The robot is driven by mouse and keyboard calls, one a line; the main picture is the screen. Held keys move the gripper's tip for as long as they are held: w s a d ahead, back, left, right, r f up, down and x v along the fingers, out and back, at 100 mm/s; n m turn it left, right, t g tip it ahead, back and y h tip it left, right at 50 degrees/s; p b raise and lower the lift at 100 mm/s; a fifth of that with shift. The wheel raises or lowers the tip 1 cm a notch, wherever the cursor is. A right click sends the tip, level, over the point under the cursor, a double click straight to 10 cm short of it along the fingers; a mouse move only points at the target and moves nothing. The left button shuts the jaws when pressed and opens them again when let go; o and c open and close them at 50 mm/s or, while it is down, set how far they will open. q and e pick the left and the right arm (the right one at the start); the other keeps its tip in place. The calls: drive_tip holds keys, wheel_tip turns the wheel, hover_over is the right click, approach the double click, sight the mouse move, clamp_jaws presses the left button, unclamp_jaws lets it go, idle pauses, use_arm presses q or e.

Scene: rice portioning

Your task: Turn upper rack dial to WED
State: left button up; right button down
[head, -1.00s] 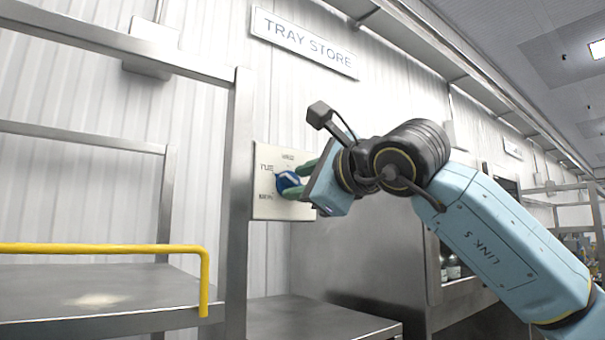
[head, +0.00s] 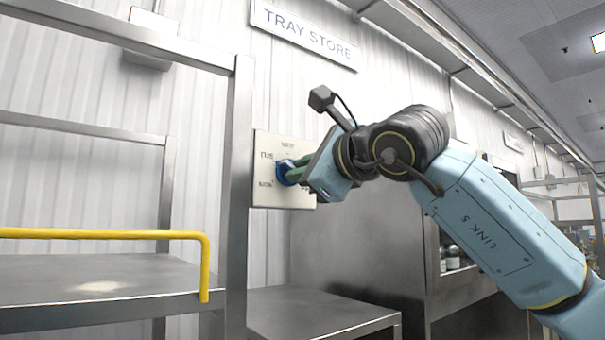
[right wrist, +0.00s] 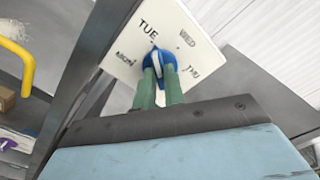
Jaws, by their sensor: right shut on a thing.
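The upper rack dial is a blue knob with a white pointer ridge (head: 283,172), on a cream plate (head: 270,200) marked MON, TUE, WED and THU. In the right wrist view the dial (right wrist: 155,57) has its pointer toward TUE (right wrist: 148,28), with WED (right wrist: 187,38) to its right. My right gripper (head: 292,170) is shut on the knob, coming from the right. Its green fingers (right wrist: 159,72) hide the knob's near part in the right wrist view. My left gripper is not in view.
A steel rack post (head: 238,220) stands just left of the plate. A yellow rail (head: 100,234) runs along the left shelf (head: 60,280). A steel cabinet (head: 365,250) stands behind and below my right wrist. A TRAY STORE sign (head: 303,32) is above.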

drive_tip(key=shift+m+b, duration=3.6)
drive_tip(key=shift+m, duration=1.8)
drive_tip(key=c, duration=1.5)
unclamp_jaws()
